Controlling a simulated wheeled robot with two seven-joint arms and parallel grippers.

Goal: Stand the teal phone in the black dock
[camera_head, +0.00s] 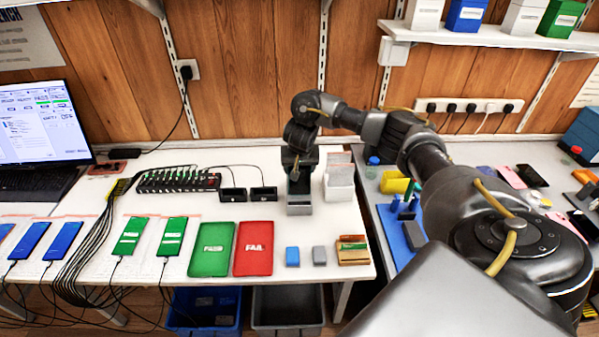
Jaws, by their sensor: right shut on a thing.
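My right gripper (296,172) reaches down at the back middle of the white table. It is shut on the teal phone, of which little more than a small dark-teal part (293,176) shows; the gripper hides the rest. It is above an upright grey holder (299,209); whether the phone is inside or touching this holder I cannot tell. Two small black docks with cables, a left one (233,196) and a right one (264,194), stand just left of the gripper and look empty. My left gripper is not in view.
A black charging hub (178,182) stands left of the docks. Green (211,250) and red (253,250) trays lie in front, beside blue and grey blocks. A white box (340,187) stands right of the gripper. Cabled phones lie at left.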

